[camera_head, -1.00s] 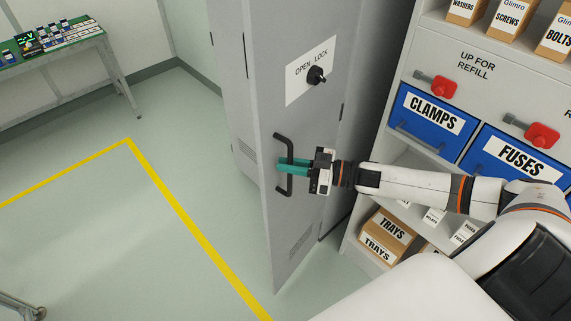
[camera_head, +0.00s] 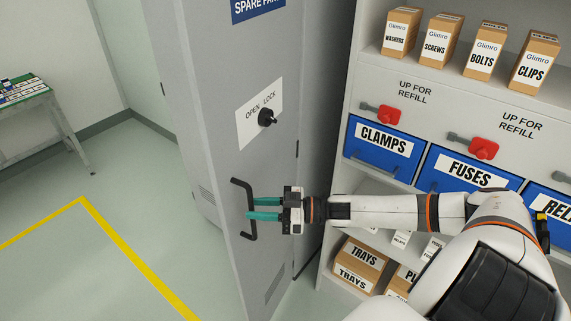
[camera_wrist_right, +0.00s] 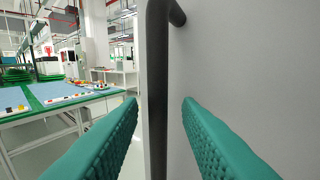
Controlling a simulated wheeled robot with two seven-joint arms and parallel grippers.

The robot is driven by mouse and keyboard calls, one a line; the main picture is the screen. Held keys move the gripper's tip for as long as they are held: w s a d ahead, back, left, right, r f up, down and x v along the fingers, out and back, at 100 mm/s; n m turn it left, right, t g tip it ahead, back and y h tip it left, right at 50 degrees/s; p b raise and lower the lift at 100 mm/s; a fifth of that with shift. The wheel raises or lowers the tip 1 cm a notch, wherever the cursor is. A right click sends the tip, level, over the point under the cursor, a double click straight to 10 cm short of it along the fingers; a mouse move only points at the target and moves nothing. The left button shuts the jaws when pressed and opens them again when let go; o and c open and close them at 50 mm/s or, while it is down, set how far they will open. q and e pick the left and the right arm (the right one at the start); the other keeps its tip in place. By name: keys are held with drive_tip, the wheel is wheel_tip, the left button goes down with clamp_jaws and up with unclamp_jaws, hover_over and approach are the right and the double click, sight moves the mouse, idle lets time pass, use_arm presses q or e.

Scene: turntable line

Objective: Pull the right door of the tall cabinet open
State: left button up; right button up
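The tall grey cabinet's right door (camera_head: 222,120) stands swung outward, its free edge ahead of the left door (camera_head: 175,125). It bears a black upright bar handle (camera_head: 250,227) and a black OPEN/LOCK knob (camera_head: 267,117). My right gripper (camera_head: 248,208) is at the handle from the right, its teal fingertips spread apart. In the right wrist view the handle bar (camera_wrist_right: 157,90) passes between the open fingers (camera_wrist_right: 160,103), with visible room on both sides. The cabinet's inside is hidden behind the door. My left gripper is not in view.
A shelf unit (camera_head: 350,130) with blue bins and cardboard boxes stands close right of the cabinet, behind my right arm. A bench (camera_head: 50,100) stands at the far left. The floor left of the door is clear, with a yellow line (camera_head: 130,252).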

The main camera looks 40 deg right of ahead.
drive_tip(key=v, duration=1)
drive_tip(key=shift+d, duration=0.1)
drive_tip(key=d+f+m+t+h+b, duration=0.15)
drive_tip(key=d+f+h, duration=0.25)
drive_tip(key=f, duration=0.5)
drive_tip(key=d+f+m+h, duration=0.2)
drive_tip(key=d+f+h, duration=0.2)
drive_tip(key=f, duration=0.5)
drive_tip(key=s+f+m+g+h, duration=0.1)
drive_tip(key=s+f, duration=0.2)
drive_tip(key=f, duration=0.3)
drive_tip(key=s+f+m+g+h+b, duration=0.1)
drive_tip(key=s+f+h, duration=0.1)
drive_tip(key=f, duration=0.4)
drive_tip(key=s+f+m+g+h, duration=0.1)
drive_tip(key=s+f, duration=0.2)
drive_tip(key=f, duration=0.2)
drive_tip(key=s+a+f+g+h, duration=0.2)
drive_tip(key=s+a+f+g, duration=0.4)
drive_tip(key=s+f, duration=0.65)
drive_tip(key=s+a+f+g, duration=0.2)
drive_tip(key=s+a+f, duration=0.2)
drive_tip(key=s+a, duration=0.2)
drive_tip(key=s+a+f+g+y+b, duration=0.1)
drive_tip(key=s+a+f, duration=0.4)
drive_tip(key=a, duration=0.5)
drive_tip(key=shift+s+g, duration=0.55)
drive_tip(key=shift+s, duration=0.15)
